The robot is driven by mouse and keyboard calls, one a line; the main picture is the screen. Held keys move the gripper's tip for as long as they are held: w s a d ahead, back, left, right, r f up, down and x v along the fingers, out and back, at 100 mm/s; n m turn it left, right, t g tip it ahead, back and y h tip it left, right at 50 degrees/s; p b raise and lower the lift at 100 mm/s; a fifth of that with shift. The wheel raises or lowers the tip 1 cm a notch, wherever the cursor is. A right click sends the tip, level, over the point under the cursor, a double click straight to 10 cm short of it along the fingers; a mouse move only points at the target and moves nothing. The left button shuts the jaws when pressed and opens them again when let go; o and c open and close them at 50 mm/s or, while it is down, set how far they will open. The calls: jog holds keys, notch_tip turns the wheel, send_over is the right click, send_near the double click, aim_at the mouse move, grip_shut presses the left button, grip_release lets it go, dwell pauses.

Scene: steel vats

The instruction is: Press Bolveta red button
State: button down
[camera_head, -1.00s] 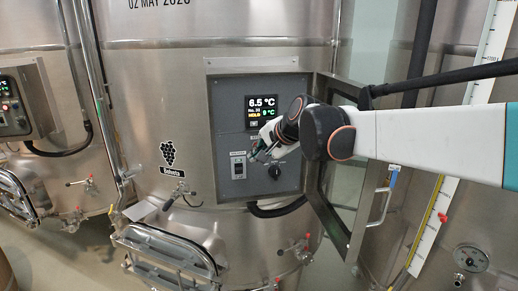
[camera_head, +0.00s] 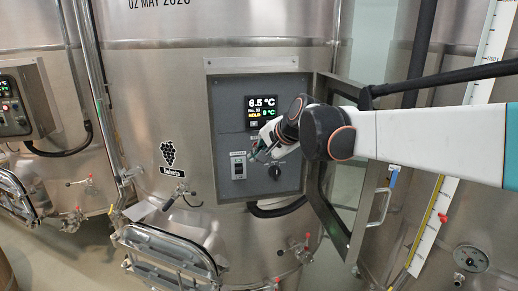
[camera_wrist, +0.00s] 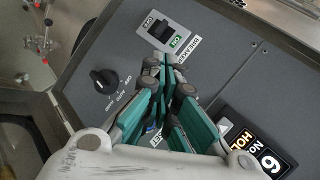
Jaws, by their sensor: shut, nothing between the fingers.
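The vat with the grape emblem and the Bolveta label (camera_head: 171,172) carries a grey control panel (camera_head: 225,120). No red button shows in either view; my gripper covers part of the panel. My gripper (camera_head: 259,153) is in front of the panel, below the display (camera_head: 261,112). In the wrist view my gripper (camera_wrist: 168,82) is shut and empty, its tips near the breaker switch (camera_wrist: 162,31). A partly covered label (camera_wrist: 157,141) shows beside the fingers. I cannot tell whether the tips touch the panel.
A black rotary knob (camera_wrist: 104,79) is on the panel; it also shows in the head view (camera_head: 274,172). The open glazed panel door (camera_head: 340,185) stands right of the panel, below my arm. A second vat with its own panel (camera_head: 15,105) stands at left.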

jog(key=shift+w, duration=0.2)
jog(key=shift+w+a, duration=0.1)
jog(key=shift+w, duration=0.15)
jog(key=shift+w, duration=0.35)
dwell(0.7)
jog(key=shift+s, duration=0.1)
dwell(0.3)
jog(key=shift+s, duration=0.65)
jog(key=shift+s, duration=0.1)
jog(key=s, duration=0.2)
jog(key=s+d, duration=0.1)
jog(key=s, duration=0.1)
jog(key=shift+s+d, duration=0.15)
jog(key=shift+s, duration=0.25)
jog(key=shift+w, duration=0.1)
